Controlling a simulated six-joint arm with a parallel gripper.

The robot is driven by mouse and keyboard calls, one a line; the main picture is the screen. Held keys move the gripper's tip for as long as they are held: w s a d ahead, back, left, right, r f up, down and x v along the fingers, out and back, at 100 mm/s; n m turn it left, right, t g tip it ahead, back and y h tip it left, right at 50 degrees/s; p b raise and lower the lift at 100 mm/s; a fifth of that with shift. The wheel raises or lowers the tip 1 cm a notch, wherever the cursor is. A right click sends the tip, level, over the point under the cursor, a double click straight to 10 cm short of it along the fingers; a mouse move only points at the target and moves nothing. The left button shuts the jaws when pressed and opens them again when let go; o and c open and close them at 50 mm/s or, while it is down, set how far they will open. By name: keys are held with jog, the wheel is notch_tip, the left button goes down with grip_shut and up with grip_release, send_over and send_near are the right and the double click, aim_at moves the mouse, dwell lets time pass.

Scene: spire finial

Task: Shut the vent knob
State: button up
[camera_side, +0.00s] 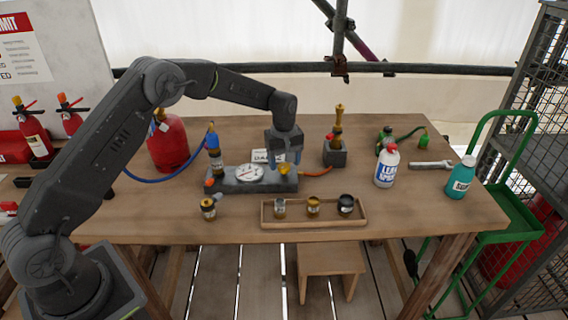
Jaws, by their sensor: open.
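A grey block assembly (225,184) with a round white dial (249,173) sits near the middle of the wooden table. A small yellow knob (284,169) stands on its right part; I cannot tell if this is the vent knob or how far it is turned. A red-orange knob (209,183) shows at its left end. My gripper (284,158) points down just above the yellow knob, open. I cannot tell whether the fingers touch the knob. A white label (262,156) behind is partly hidden by the gripper.
A wooden tray (290,223) with several small jars lies in front, with another jar (208,207) to its left. A brass fitting on a block (335,155) stands right of the gripper. A red gas cylinder (168,146), white bottle (387,167) and teal bottle (461,177) stand around. Hoses cross the table.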

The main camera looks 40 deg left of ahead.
jog(key=shift+f, duration=0.65)
jog(key=c, duration=0.9)
jog(key=shift+c, duration=0.2)
jog(key=shift+m, duration=0.4)
jog(key=m, duration=0.5)
jog(key=shift+m, duration=0.3)
jog(key=m, duration=0.5)
jog(key=shift+m, duration=0.4)
